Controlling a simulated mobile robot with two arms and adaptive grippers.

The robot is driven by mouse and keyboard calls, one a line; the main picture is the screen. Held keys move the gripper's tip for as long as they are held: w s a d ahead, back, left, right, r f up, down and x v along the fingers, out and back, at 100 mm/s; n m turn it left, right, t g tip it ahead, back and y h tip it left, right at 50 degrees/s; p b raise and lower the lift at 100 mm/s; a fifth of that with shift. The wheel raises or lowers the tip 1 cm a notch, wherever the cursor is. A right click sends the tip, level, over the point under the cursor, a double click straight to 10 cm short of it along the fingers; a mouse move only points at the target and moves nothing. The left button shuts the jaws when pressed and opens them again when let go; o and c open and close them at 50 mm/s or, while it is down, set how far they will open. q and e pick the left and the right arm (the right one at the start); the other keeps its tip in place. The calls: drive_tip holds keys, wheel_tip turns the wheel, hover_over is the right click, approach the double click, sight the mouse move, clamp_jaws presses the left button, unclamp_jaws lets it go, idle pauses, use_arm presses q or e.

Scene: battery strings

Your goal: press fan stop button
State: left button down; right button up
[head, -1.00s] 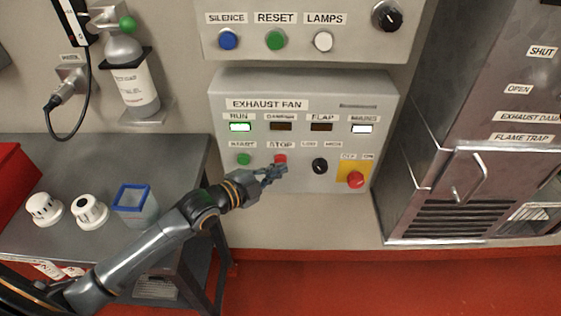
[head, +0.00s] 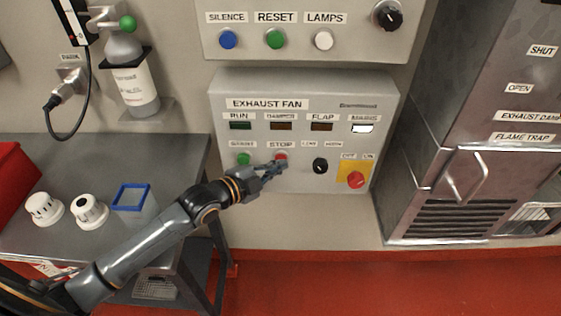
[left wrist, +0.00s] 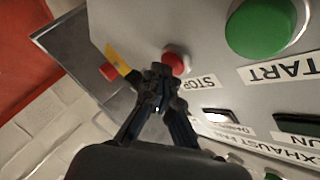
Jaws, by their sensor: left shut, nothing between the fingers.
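The exhaust fan panel (head: 230,177) is a grey box on the wall. Its red stop button (head: 281,157) sits under the STOP label, right of the green start button (head: 243,159). My left gripper (head: 279,167) is shut and empty, with its tips at the stop button, partly covering it. In the left wrist view the red stop button (left wrist: 177,60) shows just beyond the shut fingertips (left wrist: 160,72); I cannot tell whether they touch. The RUN lamp (head: 240,126) is dark, and the MAINS lamp (head: 362,128) is lit white. My right gripper is not in view.
A black selector knob (head: 320,165) and a red button on a yellow plate (head: 356,179) are right of the stop button. An upper panel (head: 305,50) hangs above. A grey table (head: 100,170) stands at left, a metal cabinet (head: 470,130) at right.

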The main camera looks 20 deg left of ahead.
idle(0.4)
use_arm(q)
drive_tip(key=shift+s+d+p, duration=0.25)
drive_tip(key=shift+s+p, duration=0.45)
drive_tip(key=shift+s, duration=0.3)
drive_tip(key=s+p, duration=0.1)
drive_tip(key=s+d+p, duration=0.1)
drive_tip(key=s, duration=0.2)
drive_tip(key=shift+s+d+p, duration=0.25)
drive_tip(key=shift+s+p, duration=0.15)
drive_tip(key=shift+f, duration=0.1)
